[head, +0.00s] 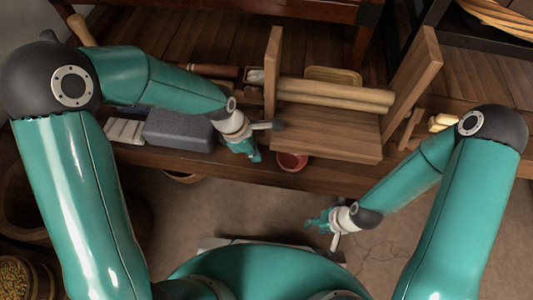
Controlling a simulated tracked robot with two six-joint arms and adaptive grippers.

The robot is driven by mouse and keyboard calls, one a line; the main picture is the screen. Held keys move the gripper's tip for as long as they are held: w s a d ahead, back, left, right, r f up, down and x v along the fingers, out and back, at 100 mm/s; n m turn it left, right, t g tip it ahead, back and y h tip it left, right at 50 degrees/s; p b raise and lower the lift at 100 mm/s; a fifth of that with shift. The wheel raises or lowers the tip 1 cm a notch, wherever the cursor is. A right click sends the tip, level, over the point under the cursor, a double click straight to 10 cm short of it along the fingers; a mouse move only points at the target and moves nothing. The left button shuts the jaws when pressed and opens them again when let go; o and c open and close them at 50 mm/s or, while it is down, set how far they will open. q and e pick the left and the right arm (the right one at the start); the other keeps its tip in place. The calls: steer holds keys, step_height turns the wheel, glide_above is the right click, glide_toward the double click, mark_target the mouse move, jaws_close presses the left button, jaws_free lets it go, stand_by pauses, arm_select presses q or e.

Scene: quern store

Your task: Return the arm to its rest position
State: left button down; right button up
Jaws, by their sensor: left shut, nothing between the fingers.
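My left arm (160,82) comes in from the left, bent at the elbow, and reaches over the front of the wooden bench. My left gripper (256,156) is shut and empty by the bench's front edge, just left of a small red bowl (292,162). My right arm (405,185) comes in from the right and is bent inward. My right gripper (312,222) hangs over the floor in front of the bench, apart from any object. It is too small to tell whether its fingers are open.
A wooden stand with two upright boards (415,80) and round rollers (335,95) stands on the bench. A grey block (180,130) lies left of my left gripper. A basket of grain (18,275) stands at lower left. The floor (260,208) between the arms is clear.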

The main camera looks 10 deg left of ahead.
arm_select(q)
steer(key=p+v, duration=0.3)
steer(key=v, duration=0.5)
steer(key=s+a+f+m+g+h, duration=0.1)
steer(key=s+a+f+m+g, duration=0.15)
steer(key=s+f+m, duration=1.2)
step_height(320, 180, up, 25)
steer(key=w+m+t+p, duration=0.1)
steer(key=m+t+p, duration=0.1)
steer(key=p, duration=2.8)
steer(key=shift+a+t, duration=0.2)
steer(key=shift+t, duration=0.25)
